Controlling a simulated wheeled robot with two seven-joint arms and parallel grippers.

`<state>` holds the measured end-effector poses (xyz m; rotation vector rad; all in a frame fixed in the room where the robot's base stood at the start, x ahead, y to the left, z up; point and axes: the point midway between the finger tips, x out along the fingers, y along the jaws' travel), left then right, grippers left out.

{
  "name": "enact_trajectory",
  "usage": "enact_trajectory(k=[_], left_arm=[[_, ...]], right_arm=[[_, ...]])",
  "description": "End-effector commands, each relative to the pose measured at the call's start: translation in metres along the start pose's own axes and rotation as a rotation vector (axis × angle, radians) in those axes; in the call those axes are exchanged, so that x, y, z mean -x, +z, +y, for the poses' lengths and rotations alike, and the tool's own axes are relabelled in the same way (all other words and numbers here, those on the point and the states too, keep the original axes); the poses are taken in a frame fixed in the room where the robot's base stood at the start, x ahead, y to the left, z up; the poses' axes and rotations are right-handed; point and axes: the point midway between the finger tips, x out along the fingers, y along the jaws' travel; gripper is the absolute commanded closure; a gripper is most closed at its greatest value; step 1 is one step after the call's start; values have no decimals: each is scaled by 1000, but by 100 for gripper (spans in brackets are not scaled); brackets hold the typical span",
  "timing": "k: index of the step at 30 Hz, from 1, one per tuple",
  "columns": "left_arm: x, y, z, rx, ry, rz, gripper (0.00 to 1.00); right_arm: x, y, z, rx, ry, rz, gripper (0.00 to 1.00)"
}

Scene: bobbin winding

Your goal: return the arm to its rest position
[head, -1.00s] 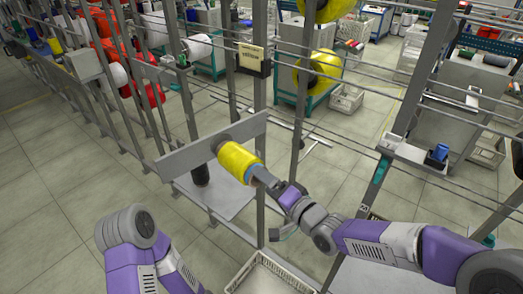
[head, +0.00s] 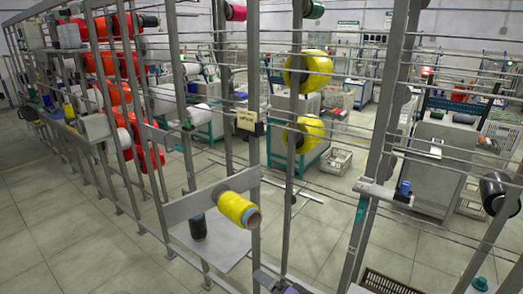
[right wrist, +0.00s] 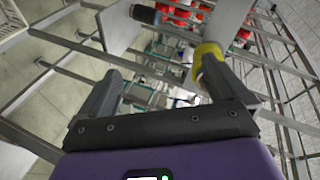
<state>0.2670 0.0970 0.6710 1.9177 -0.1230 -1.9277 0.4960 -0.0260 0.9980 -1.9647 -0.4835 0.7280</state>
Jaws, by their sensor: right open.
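The yellow bobbin (head: 236,208) sits sideways on the grey plate (head: 180,210) of the rack, its brown core end facing out. In the right wrist view, yellow (right wrist: 204,50) shows behind the right fingertip. My right gripper (right wrist: 160,70) is open, with nothing between its fingers; the bobbin is beyond it, and I cannot tell the gap. In the head view only a small purple and grey part of my arm shows at the bottom edge. My left gripper is out of view.
Rack posts (head: 256,120) and thin rails surround the area. Two more yellow spools (head: 310,72) hang farther right. A crate (head: 385,283) is at the bottom right. Open floor lies at left.

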Motion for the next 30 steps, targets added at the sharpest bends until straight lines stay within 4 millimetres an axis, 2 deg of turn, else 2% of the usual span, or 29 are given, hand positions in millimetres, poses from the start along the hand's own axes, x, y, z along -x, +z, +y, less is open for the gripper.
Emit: enact_trajectory(k=[1,5,8,12,16,18,22,25,30], left_arm=[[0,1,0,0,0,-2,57],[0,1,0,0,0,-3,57],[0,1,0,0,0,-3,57],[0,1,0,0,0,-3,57],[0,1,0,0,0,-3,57],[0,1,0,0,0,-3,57],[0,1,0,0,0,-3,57],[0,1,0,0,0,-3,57],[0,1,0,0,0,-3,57]], right_arm=[[-2,8,19,-3,42,-18,0],[-3,30,73,4,166,-67,0],[2,57,124,11,287,-135,0],[27,115,208,29,488,-296,0],[64,169,266,49,638,-469,0],[83,192,286,58,692,-552,0],[109,220,308,68,753,-658,0],[118,228,314,74,769,-693,0],[120,230,314,75,772,-700,0]])
